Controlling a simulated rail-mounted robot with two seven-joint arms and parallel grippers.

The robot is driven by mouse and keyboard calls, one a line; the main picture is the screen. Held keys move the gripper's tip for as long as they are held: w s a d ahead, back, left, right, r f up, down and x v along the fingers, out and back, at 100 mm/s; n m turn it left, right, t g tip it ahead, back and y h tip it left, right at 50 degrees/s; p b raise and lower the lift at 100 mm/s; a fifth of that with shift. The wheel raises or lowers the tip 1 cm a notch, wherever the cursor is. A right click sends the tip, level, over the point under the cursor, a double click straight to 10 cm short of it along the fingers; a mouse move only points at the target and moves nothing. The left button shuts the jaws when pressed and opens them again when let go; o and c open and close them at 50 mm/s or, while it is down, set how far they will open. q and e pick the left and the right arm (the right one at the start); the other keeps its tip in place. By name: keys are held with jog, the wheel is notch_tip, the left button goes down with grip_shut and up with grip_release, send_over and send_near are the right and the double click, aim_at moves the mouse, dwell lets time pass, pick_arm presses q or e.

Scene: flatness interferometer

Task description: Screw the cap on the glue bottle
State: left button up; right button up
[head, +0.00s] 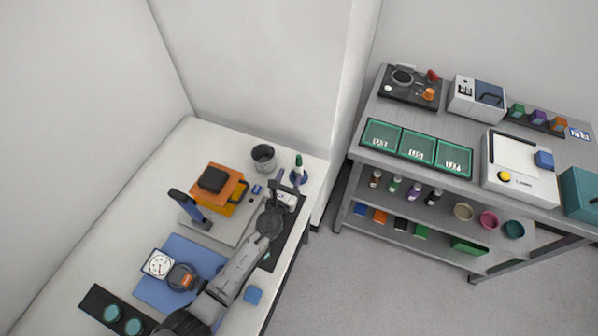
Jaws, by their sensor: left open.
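A small slim bottle with a dark green top and a pale body (298,172), which looks like the glue bottle, stands upright at the bench's far right corner. There is blue around its foot. At this size I cannot tell whether the green top is a cap or a nozzle. A small blue piece (256,189) lies left of my gripper; I cannot tell whether it is the cap. My left gripper (284,185) is open, just in front of the bottle, apparently with nothing between its fingers. My right gripper is out of view.
A dark grey cup (263,156) stands behind and left of the gripper. An orange and black instrument (218,186) sits on a grey plate. A blue mat (180,252) holds a dial gauge (159,264). A metal shelf (456,185) with trays stands right, across a floor gap.

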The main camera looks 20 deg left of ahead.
aim_at(297, 163)
pick_arm(q)
jog(key=shift+w, duration=1.1)
jog(key=w+b, duration=0.1)
jog(key=w, duration=0.1)
jog(key=w+b, duration=0.1)
jog(key=w, duration=0.1)
jog(key=shift+w+d+f, duration=0.15)
jog(key=shift+w, duration=0.1)
jog(key=shift+w+b, duration=0.3)
jog(key=shift+w, duration=0.05)
grip_shut()
